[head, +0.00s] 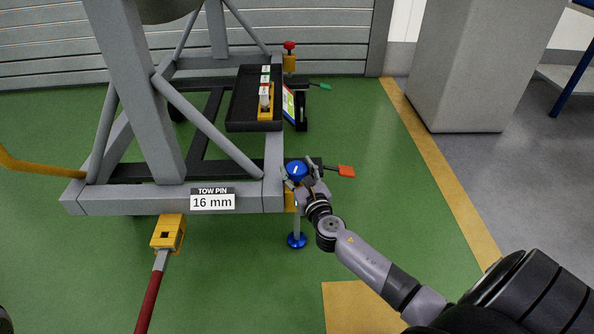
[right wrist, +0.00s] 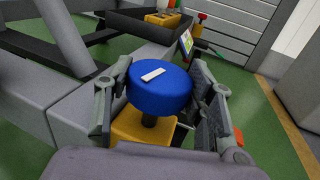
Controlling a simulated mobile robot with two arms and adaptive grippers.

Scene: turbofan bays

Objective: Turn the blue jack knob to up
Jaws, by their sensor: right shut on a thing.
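The blue jack knob (head: 296,170) sits on top of a yellow jack body at the near right corner of the grey stand. In the right wrist view the knob (right wrist: 160,86) is a round blue disc with a white mark on top, on a dark stem above the yellow block (right wrist: 140,131). My right gripper (head: 305,178) is shut on the knob, one finger on each side in the right wrist view (right wrist: 159,95). The blue jack foot (head: 297,240) shows below, over the green floor. My left gripper is not in view.
The grey stand (head: 240,200) carries a "TOW PIN 16 mm" label. A black tray (head: 240,110) and a red knob (head: 289,46) are farther back. A yellow tow fitting (head: 168,232) with a red bar is at front left. Green floor right of the stand is clear.

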